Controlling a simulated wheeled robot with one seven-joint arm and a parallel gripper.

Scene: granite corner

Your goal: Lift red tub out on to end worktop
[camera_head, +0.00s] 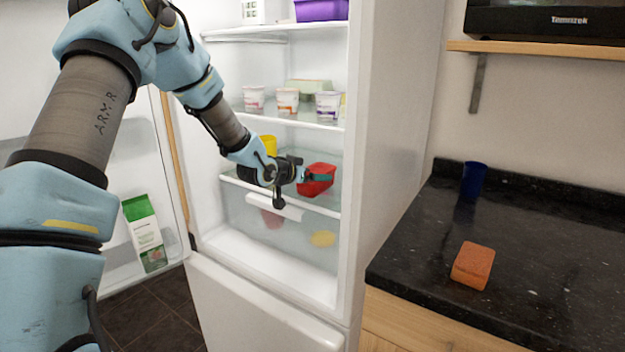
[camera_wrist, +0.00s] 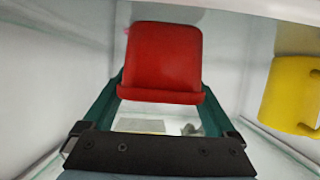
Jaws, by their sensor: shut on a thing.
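The red tub (camera_head: 318,180) is inside the open fridge, at the shelf above the clear drawer. My gripper (camera_head: 303,178) reaches in from the left and is shut on the tub. In the wrist view the red tub (camera_wrist: 162,60) lies between the two green fingers of my gripper (camera_wrist: 160,92). I cannot tell whether the tub still touches the shelf. The end worktop (camera_head: 530,260) is the black speckled counter to the right of the fridge.
A yellow mug (camera_wrist: 290,95) stands beside the tub, also seen in the head view (camera_head: 268,145). Yogurt pots (camera_head: 288,100) stand on the shelf above. An orange sponge (camera_head: 473,265) and a blue cup (camera_head: 473,180) are on the worktop, with free room around them. The fridge side wall (camera_head: 390,150) stands between.

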